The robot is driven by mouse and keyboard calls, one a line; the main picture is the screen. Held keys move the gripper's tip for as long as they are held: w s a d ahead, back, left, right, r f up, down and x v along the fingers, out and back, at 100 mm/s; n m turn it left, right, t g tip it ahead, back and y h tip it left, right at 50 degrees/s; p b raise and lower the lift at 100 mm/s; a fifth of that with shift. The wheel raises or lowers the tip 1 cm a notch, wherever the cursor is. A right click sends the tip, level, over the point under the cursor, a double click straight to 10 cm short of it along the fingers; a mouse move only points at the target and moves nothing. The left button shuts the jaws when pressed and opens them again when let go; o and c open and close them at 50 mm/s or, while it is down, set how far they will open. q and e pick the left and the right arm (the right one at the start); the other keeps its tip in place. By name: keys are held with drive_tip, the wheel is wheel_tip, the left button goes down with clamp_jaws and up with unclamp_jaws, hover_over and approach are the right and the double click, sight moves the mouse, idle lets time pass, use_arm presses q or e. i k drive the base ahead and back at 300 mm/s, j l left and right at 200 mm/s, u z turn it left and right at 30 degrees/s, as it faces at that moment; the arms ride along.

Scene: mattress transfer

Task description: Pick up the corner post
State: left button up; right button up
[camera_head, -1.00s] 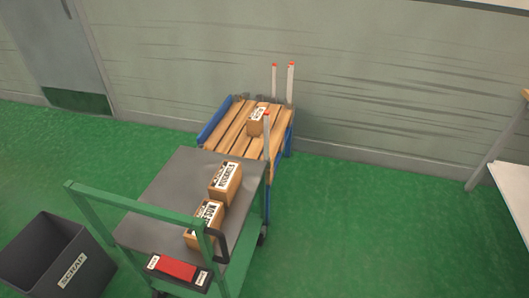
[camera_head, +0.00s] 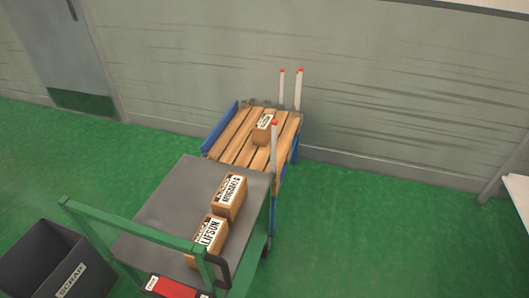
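White posts with red tips stand upright at the slatted wooden platform (camera_head: 232,137). One post (camera_head: 281,86) and another post (camera_head: 298,92) are close together at its far right corner. A third post (camera_head: 274,150) is at its near right side, beside the grey-topped cart. Which one is the task's corner post I cannot tell. The lower ends of the posts are hard to make out. Neither of my grippers is in view.
A green-framed cart (camera_head: 165,205) carries two labelled boxes (camera_head: 229,195) and a red item (camera_head: 172,287). Another box (camera_head: 263,130) lies on the platform. A dark scrap bin (camera_head: 40,262) is at lower left. A white surface (camera_head: 519,200) is at right. Green floor between is clear.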

sight(273, 122)
drive_tip(key=i+l+u, duration=0.1)
drive_tip(key=u, duration=0.3)
drive_tip(key=i+l+u, duration=0.1)
drive_tip(key=l+u, duration=0.15)
drive_tip(key=u, duration=0.15)
drive_tip(key=l+u, duration=0.25)
drive_tip(key=u, duration=0.15)
drive_tip(key=i, duration=0.05)
